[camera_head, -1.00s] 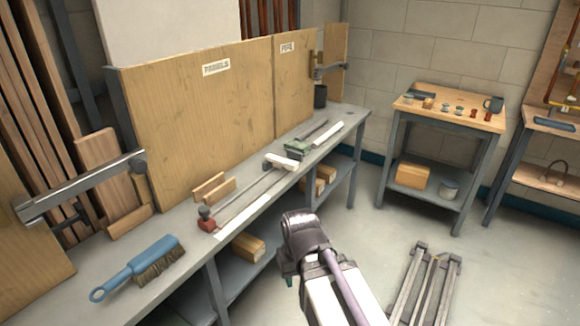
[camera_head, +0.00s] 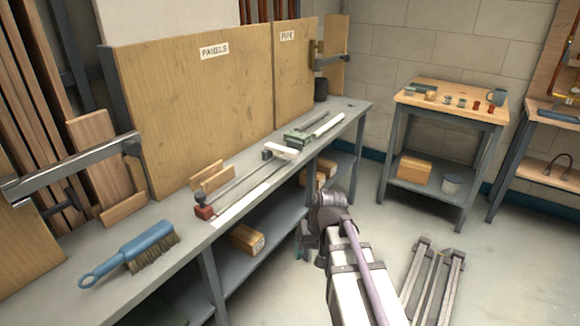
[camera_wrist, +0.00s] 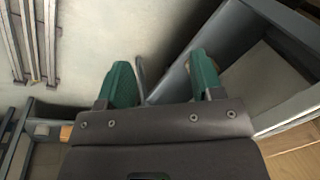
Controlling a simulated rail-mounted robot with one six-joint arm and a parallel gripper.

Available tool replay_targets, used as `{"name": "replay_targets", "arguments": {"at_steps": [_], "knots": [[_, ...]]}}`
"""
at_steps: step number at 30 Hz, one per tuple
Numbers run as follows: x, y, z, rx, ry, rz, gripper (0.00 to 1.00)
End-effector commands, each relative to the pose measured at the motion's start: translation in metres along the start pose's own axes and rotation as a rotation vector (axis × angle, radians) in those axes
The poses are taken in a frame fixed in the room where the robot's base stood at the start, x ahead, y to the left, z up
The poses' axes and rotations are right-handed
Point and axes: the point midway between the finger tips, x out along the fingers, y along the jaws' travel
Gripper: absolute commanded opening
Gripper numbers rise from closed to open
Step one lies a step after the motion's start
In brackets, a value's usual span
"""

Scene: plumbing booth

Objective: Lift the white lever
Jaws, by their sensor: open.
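In the wrist view, the two green fingers of my gripper (camera_wrist: 162,78) stand apart with a gap between them. A thin grey curved piece (camera_wrist: 142,75) shows beside the left finger; I cannot tell what it is, and nothing is clearly gripped. In the head view, my arm hangs in front of the long bench, and its fingers are mostly hidden. I cannot make out a clear white lever in either view. A white block (camera_head: 281,151) sits on a long bar tool on the bench, and a white strip (camera_head: 327,126) lies farther back.
The grey bench (camera_head: 175,238) holds a blue brush (camera_head: 146,244) and a red-ended bar tool (camera_head: 204,212). A wooden-topped table (camera_head: 450,103) with a mug and small fittings stands at the back right. A folded stand (camera_head: 432,280) is on the otherwise open floor at right.

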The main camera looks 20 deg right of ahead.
Motion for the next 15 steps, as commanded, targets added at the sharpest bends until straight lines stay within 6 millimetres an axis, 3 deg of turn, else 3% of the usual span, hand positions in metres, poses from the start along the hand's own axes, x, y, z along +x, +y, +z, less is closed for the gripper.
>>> {"name": "replay_targets", "arguments": {"at_steps": [1,4,7,9,12,15], "knots": [[0.029,0.016,-0.048,-0.02,0.054,-0.115,0.6],[0.028,0.029,-0.126,-0.152,0.248,-0.368,0.6],[0.002,0.05,-0.209,-0.33,0.567,-0.571,0.6],[-0.033,0.062,-0.261,-0.465,0.847,-0.645,0.6],[-0.082,0.06,-0.301,-0.621,1.176,-0.634,0.6],[-0.096,0.06,-0.304,-0.718,1.322,-0.551,0.6]]}}
